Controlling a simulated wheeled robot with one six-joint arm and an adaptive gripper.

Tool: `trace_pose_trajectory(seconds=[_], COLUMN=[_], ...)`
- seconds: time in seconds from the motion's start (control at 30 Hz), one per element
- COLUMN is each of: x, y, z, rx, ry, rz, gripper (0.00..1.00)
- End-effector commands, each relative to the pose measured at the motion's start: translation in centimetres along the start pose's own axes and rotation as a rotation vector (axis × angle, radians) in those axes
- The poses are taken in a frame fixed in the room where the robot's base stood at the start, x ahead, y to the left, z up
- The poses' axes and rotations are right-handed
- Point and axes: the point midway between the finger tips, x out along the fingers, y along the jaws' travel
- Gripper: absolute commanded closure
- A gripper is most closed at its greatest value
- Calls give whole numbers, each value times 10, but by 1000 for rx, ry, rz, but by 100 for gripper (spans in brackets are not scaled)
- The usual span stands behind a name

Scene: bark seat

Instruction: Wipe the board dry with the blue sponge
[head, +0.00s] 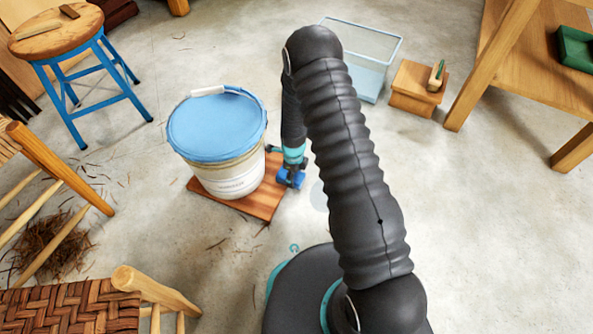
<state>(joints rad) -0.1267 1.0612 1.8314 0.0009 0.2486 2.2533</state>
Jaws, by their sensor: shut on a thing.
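The reddish-brown striped board (262,203) lies on the floor, left of centre in the head view. A white bucket with a blue lid (217,125) stands on it and hides much of it. My gripper (291,174) points down at the board's right edge, just right of the bucket. It is shut on the blue sponge (290,181), which shows as a small dark-blue block at the fingers. I cannot tell whether the sponge touches the board. My arm hides part of the area to the right.
A blue-legged stool (92,87) stands at back left. A woven chair (70,310) and a pile of bark strips (48,243) are at lower left. A clear bin (384,47), a wooden block (412,97) and a wooden table (505,75) stand at back right. The lower-right floor is clear.

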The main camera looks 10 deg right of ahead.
Motion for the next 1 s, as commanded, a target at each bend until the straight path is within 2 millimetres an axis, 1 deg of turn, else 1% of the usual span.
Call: trace_pose_trajectory(seconds=[0.03,0.1,0.6,1.0], x=[0,0,0,0], y=[5,10,41,41], z=[0,0,0,0], rx=[-6,-5,-4,-2], ry=[2,2,1,1], rz=[2,2,1,1], gripper=[60,60,60,60])
